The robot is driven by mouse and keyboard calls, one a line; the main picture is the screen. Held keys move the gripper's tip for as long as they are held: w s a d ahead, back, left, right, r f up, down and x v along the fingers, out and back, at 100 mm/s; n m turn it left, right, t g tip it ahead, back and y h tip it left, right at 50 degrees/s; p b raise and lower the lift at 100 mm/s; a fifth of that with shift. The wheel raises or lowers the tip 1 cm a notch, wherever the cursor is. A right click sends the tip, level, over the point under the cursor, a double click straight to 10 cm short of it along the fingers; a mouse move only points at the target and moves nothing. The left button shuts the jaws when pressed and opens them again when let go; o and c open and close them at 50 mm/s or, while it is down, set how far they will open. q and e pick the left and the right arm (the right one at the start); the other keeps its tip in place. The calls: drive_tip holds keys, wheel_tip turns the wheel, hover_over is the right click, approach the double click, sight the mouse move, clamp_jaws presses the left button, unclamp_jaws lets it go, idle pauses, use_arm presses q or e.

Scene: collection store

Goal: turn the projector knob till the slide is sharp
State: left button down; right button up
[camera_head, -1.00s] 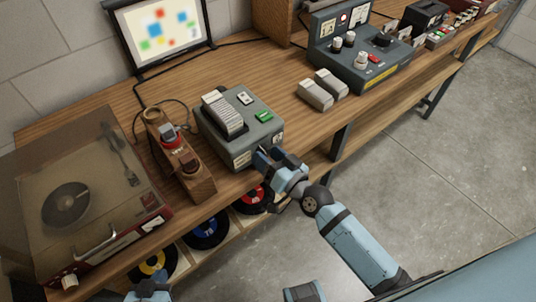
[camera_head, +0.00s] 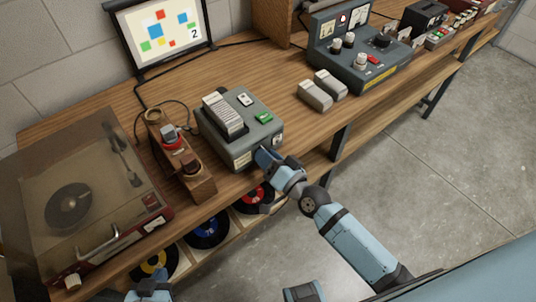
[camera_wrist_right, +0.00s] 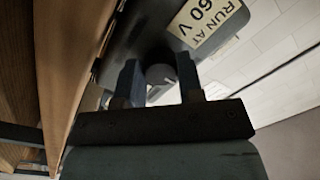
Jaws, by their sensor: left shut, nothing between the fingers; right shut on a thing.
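The grey slide projector (camera_head: 238,150) stands on the wooden bench with a row of slides (camera_head: 224,113) on top. My right gripper (camera_head: 267,158) is at its front face. In the right wrist view its two fingers are shut around the round dark projector knob (camera_wrist_right: 160,74), beside a label reading "RUN AT 60 V". The gripper hides the knob in the head view. The screen (camera_head: 166,35) at the back shows coloured squares with crisp edges and a readable "2". My left gripper (camera_head: 150,290) is shut and empty at the bottom edge, away from the projector.
A record player (camera_head: 85,205) under a clear lid is at the left. A wooden stand (camera_head: 180,160) is close beside the projector. Two pale grey blocks (camera_head: 322,90) and a control console (camera_head: 365,65) are to the right. Records (camera_head: 207,230) sit under the bench.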

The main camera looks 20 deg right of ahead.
idle(0.3)
drive_tip(key=o, duration=0.9)
drive_tip(key=b+v, duration=0.1)
drive_tip(key=v, duration=1.2)
drive_tip(key=shift+s+d, duration=0.15)
drive_tip(key=shift+s, duration=0.25)
